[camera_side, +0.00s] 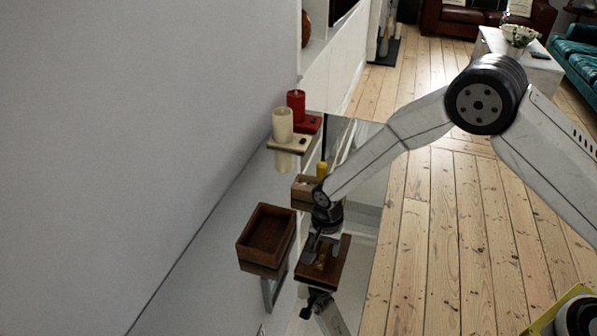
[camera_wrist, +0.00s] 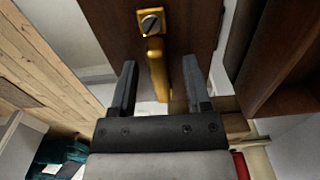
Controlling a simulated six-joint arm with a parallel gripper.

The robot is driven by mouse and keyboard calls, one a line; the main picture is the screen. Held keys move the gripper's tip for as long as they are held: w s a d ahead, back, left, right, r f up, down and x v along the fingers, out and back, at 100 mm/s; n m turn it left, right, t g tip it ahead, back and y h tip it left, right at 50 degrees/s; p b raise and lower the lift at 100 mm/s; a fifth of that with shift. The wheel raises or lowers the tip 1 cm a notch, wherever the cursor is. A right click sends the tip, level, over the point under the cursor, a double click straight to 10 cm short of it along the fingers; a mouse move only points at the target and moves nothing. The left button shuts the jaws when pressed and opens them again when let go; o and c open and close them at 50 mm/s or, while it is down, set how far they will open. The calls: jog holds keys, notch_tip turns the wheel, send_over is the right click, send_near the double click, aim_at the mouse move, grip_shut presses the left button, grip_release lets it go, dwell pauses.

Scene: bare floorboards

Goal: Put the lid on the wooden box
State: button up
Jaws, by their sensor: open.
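The dark wooden box (camera_side: 267,235) stands open and empty on a shiny surface, left of my gripper in the side view. Part of it shows in the wrist view (camera_wrist: 285,55) at the right edge. The lid (camera_side: 333,268) is a flat dark wooden board with a brass handle (camera_wrist: 155,65), to the right of the box. My gripper (camera_side: 318,245) is over the lid, pointing down. In the wrist view my gripper (camera_wrist: 160,65) has its fingers apart, with the handle between them. Whether either finger touches the handle cannot be told.
A cream candle (camera_side: 282,125) and a red candle (camera_side: 297,105) stand on holders at the back by the wall. A light wooden box (camera_side: 303,187) with a yellow object (camera_side: 322,170) is behind my gripper. Bare floorboards (camera_side: 450,230) lie right of the shiny surface.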

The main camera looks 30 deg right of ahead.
dwell(0.5)
grip_shut()
dwell(1.3)
